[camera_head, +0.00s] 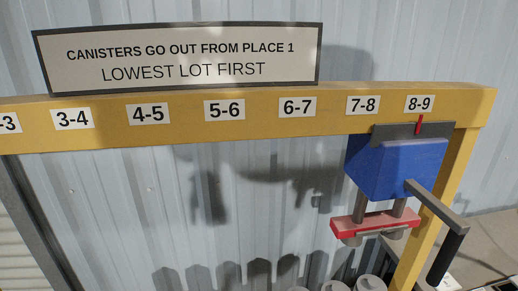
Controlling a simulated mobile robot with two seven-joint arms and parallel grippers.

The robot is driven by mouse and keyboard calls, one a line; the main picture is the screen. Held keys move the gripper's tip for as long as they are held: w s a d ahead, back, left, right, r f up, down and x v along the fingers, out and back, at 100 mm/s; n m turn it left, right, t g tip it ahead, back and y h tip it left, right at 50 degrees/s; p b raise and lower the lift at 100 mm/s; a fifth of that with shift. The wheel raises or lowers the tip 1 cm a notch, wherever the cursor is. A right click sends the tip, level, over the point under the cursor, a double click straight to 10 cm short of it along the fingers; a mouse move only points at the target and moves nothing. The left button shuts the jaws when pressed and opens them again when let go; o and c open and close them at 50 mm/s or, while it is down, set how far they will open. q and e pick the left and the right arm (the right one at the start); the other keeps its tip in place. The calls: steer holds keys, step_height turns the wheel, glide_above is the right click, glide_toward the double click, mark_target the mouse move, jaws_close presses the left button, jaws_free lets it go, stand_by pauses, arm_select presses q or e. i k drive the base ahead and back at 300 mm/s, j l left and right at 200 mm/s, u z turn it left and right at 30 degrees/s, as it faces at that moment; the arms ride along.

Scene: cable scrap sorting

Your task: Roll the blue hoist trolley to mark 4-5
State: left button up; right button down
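The blue hoist trolley (397,167) hangs from the yellow beam (250,131) at the right. The red pointer (419,125) on its grey top plate stands just under the 8-9 label (419,104). A dark-gripped handle (449,246) sticks out from its right side toward the front. A red clamp piece (374,226) hangs below the blue body. The mark 4-5 label (148,114) is on the beam toward the left. Neither of my grippers is in view.
A sign (190,57) above the beam reads that canisters go out from place 1, lowest lot first. Pale canister tops (370,283) show at the bottom edge. A yellow post (437,225) holds the beam's right end. The beam between 4-5 and 7-8 is clear.

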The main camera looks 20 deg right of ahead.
mark_target(398, 162)
steer(key=z, duration=0.95)
